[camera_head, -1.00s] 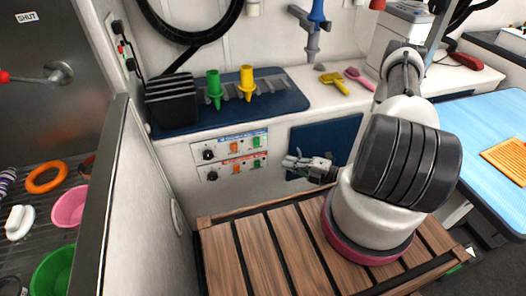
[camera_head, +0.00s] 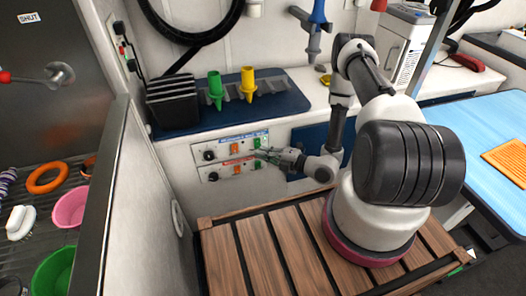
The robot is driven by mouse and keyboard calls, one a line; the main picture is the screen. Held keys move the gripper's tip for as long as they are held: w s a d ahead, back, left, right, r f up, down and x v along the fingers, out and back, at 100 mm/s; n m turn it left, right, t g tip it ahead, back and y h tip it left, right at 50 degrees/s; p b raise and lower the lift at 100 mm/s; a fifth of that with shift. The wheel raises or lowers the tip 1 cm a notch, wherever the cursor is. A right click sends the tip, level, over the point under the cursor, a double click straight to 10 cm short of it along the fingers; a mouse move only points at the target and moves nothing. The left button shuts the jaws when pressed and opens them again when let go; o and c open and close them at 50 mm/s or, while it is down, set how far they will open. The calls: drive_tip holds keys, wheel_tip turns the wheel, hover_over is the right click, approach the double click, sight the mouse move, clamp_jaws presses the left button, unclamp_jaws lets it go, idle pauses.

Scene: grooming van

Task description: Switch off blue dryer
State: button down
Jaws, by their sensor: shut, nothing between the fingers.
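The control panel on the white cabinet front has two rows. The upper row with the blue label (camera_head: 243,137) has a black knob (camera_head: 209,155), an orange switch (camera_head: 234,148) and a green switch (camera_head: 257,142). The lower row with the red label has its own knob (camera_head: 213,176), orange switch (camera_head: 237,169) and green switch, partly hidden by my gripper. My gripper (camera_head: 259,153) is shut and empty, its tips in front of the panel's right end, between the two green switches. I cannot tell whether it touches either one.
Slatted wooden platform (camera_head: 282,248) lies below the panel. A blue mat (camera_head: 284,97) with green (camera_head: 214,88) and yellow (camera_head: 248,82) nozzles is on the counter above. A partition wall (camera_head: 150,195) stands at left; a blue table (camera_head: 490,125) is at right.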

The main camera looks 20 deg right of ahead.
drive_tip(key=shift+w+f, duration=0.1)
drive_tip(key=shift+w, duration=0.55)
drive_tip(key=shift+w+f, duration=0.2)
drive_tip(key=shift+w, duration=0.1)
drive_tip(key=shift+s, duration=0.1)
